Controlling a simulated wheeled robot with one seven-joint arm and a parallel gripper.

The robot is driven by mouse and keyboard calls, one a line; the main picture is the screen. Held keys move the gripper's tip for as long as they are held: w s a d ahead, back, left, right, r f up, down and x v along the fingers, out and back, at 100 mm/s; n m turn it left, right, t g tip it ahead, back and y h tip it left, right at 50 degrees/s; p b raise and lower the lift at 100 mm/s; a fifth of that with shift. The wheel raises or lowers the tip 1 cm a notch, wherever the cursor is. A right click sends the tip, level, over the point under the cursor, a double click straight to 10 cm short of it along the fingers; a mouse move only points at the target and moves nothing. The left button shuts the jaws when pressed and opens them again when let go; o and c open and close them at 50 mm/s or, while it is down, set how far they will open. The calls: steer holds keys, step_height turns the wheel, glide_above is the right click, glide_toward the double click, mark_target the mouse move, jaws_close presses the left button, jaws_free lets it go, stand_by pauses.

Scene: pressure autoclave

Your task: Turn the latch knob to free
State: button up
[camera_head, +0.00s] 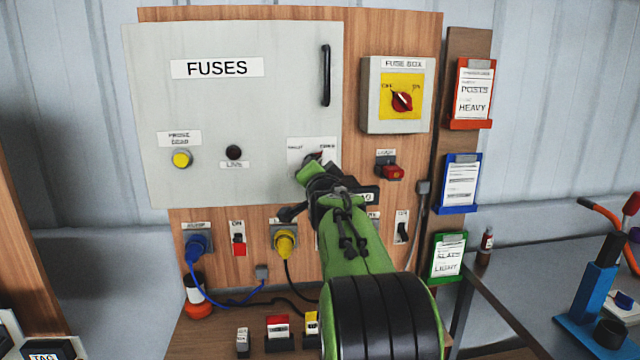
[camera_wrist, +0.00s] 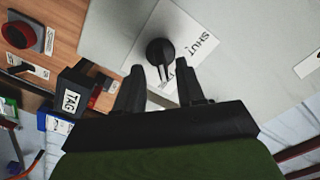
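The latch knob (camera_wrist: 160,50) is round and black with a pale pointer. It sits on a white label plate (camera_wrist: 196,33) on the grey FUSES panel (camera_head: 235,100). The plate reads SHUT in the wrist view; its other word is mostly hidden by a finger. The pointer is directed toward my gripper, near the hidden word. My gripper (camera_wrist: 161,72) is open, its two fingers apart with the knob just ahead of and between the tips. I cannot tell whether they touch it. In the head view my gripper (camera_head: 310,172) covers much of the knob and the plate's lower part (camera_head: 305,148).
The panel has a black handle (camera_head: 326,75), a yellow button (camera_head: 181,159) and a dark lamp (camera_head: 233,152). The fuse box (camera_head: 398,115) and a red switch (camera_head: 390,171) are at right. Plugs, including a yellow one (camera_head: 285,243), and cables lie below. A black TAG block (camera_wrist: 75,98) is beside my gripper.

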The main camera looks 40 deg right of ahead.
steer(key=b+v, duration=0.1)
steer(key=v, duration=1.2)
steer(key=shift+a, duration=0.25)
steer(key=shift+s, duration=0.15)
steer(key=s+a+f+n+g+y+p, duration=0.2)
steer(key=a+f+n+y, duration=0.15)
steer(key=a, duration=0.45)
steer(key=s+a+f+n+g+y+p, duration=0.1)
steer(key=s+a+f+n+y+p, duration=0.2)
steer(key=a, duration=0.4)
steer(key=s+a+f+n+g+y+p, duration=0.1)
steer(key=s+a+f+n+g, duration=0.2)
steer(key=s, duration=0.4)
steer(key=s+a+f+n+g+y+p, duration=0.2)
steer(key=s+a+f+n+g, duration=0.1)
steer(key=s+a+f+n, duration=0.3)
steer(key=shift+s+a, duration=0.9)
steer(key=shift+a, duration=0.1)
steer(key=shift+n+y, duration=0.25)
steer(key=shift+c, duration=0.4)
